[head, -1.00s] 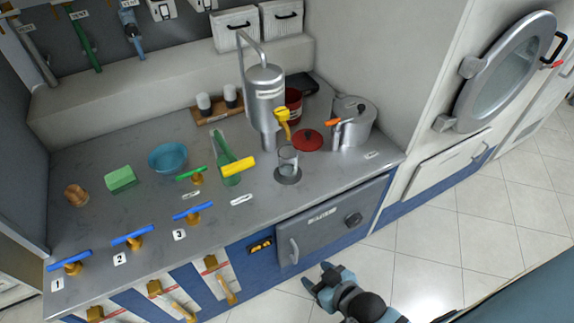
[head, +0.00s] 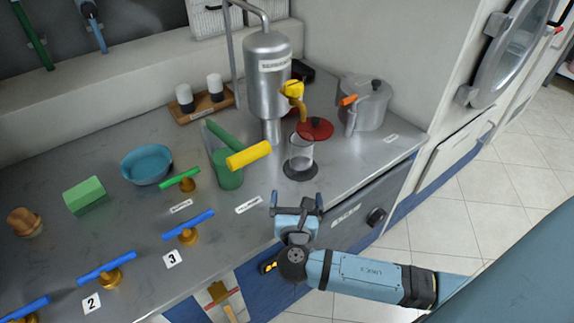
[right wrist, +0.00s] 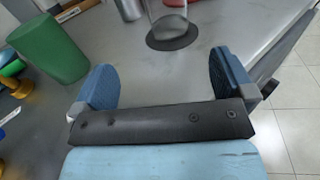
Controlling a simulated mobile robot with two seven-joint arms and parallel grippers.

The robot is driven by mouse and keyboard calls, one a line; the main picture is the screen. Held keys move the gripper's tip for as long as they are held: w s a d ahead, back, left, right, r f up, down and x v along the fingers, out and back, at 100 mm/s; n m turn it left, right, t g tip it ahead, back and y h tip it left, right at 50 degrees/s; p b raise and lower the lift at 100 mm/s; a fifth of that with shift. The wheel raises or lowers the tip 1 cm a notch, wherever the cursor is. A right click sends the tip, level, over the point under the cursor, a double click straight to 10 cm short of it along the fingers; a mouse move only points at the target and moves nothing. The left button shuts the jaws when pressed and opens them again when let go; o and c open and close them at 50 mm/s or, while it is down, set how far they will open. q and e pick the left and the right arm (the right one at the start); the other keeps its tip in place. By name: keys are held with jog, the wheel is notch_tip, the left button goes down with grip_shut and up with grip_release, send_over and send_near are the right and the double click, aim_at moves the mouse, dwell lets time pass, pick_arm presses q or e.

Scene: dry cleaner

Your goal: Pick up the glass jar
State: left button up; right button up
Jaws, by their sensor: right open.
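The glass jar (head: 300,154) is clear and stands upright on a dark round pad (head: 301,170) near the counter's front edge, below the yellow-handled tap (head: 293,90) of a metal tank. In the right wrist view the jar (right wrist: 168,16) shows at the top, its upper part cut off. My right gripper (head: 297,198) is open and empty, in front of the jar and apart from it. In the right wrist view its two blue fingers (right wrist: 165,85) are spread, with the jar beyond the gap between them. My left gripper is not in view.
The counter between gripper and jar is clear.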

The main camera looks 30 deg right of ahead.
aim_at(302, 153)
jog(key=x, duration=0.8)
jog(key=shift+s+d+r, duration=0.15)
jog(key=shift+d+r, duration=0.1)
jog(key=shift+s+d+b+x, duration=0.1)
jog(key=shift+b+x, duration=0.1)
jog(key=shift+x, duration=0.75)
jog(key=shift+s+d+b+x, duration=0.1)
jog(key=shift+b+x, duration=0.05)
jog(key=shift+x, duration=0.85)
jog(key=shift+d+b+x, duration=0.15)
jog(key=shift+b+x, duration=0.05)
jog(key=shift+x, duration=0.75)
jog(key=c, duration=1.1)
jog(key=shift+r, duration=0.2)
jog(key=shift+c, duration=0.2)
jog(key=shift+r+p, duration=0.45)
jog(key=shift+r, duration=1)
jog(key=shift+s+a+r, duration=0.15)
jog(key=shift+s+a, duration=0.05)
jog(key=shift+s, duration=0.05)
jog(key=p+v, duration=0.1)
jog(key=v, duration=1.6)
jog(key=shift+a, duration=0.3)
jog(key=shift+s, duration=0.1)
